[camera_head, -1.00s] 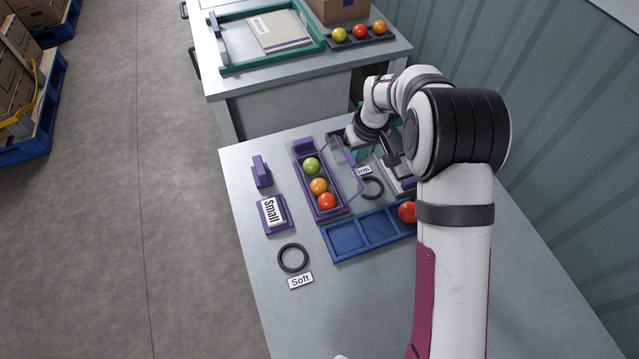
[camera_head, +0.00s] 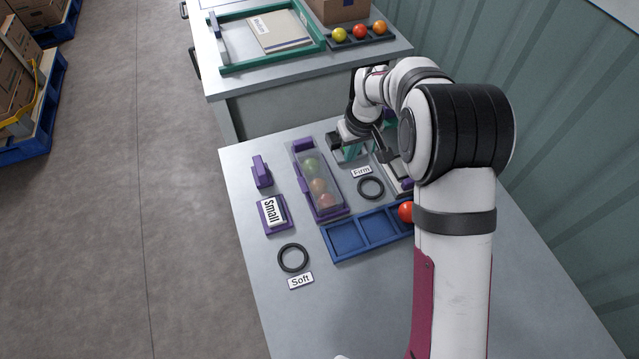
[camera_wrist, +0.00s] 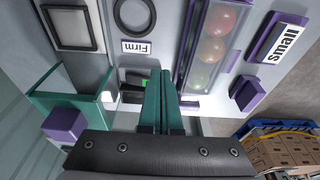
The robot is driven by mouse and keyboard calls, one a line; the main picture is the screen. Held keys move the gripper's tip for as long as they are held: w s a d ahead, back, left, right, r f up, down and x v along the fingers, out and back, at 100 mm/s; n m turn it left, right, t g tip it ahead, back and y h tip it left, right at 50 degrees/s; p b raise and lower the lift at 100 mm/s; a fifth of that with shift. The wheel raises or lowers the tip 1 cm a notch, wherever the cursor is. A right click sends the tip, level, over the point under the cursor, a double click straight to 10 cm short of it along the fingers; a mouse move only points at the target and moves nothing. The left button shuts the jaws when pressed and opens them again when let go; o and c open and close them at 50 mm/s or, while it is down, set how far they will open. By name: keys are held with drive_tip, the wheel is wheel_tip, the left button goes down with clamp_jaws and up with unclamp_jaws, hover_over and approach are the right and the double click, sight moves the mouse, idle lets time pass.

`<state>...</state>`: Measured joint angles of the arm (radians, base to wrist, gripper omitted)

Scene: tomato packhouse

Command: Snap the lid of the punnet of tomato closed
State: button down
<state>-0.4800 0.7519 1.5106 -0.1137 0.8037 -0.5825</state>
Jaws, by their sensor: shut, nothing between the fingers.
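The purple punnet (camera_head: 330,213) stands on the table and holds a green, an orange and a red tomato in a row. Its clear lid (camera_head: 318,178) lies down over the tomatoes; I cannot tell whether its catch is engaged. The punnet also shows in the wrist view (camera_wrist: 191,60), with the tomatoes blurred behind the lid (camera_wrist: 213,40). My gripper (camera_wrist: 162,90) has green fingers, shut and empty, beside the punnet's end. In the head view my wrist and arm mostly hide the gripper, to the right of the punnet's far end.
A blue divided tray (camera_head: 347,238) with a red tomato (camera_head: 405,212) stands near the punnet. Black rings (camera_head: 371,187) lie by the "Firm" and "Soft" signs. A purple "Small" stand (camera_head: 284,222) is left. A green-framed fixture (camera_wrist: 72,97) stands close to my gripper.

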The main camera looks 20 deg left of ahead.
wheel_tip(320, 180, up, 6)
drive_tip(key=shift+r, duration=0.15)
drive_tip(key=shift+d, duration=0.1)
idle(0.4)
drive_tip(key=s+d+r+m+g, duration=0.1)
drive_tip(key=s+d+r+m, duration=0.35)
drive_tip(key=s+d, duration=0.4)
drive_tip(key=s+d+r+m, duration=0.4)
drive_tip(key=s+d+r, duration=0.1)
drive_tip(key=s+d, duration=0.35)
drive_tip(key=s+d+f+m, duration=0.1)
drive_tip(key=s+d+m, duration=0.1)
drive_tip(key=s, duration=0.5)
drive_tip(key=s+d+f+m, duration=0.1)
drive_tip(key=s+d+m, duration=0.1)
drive_tip(key=s+m, duration=0.2)
drive_tip(key=s, duration=0.3)
drive_tip(key=shift+s+f+g, duration=0.15)
drive_tip(key=shift+g, duration=0.25)
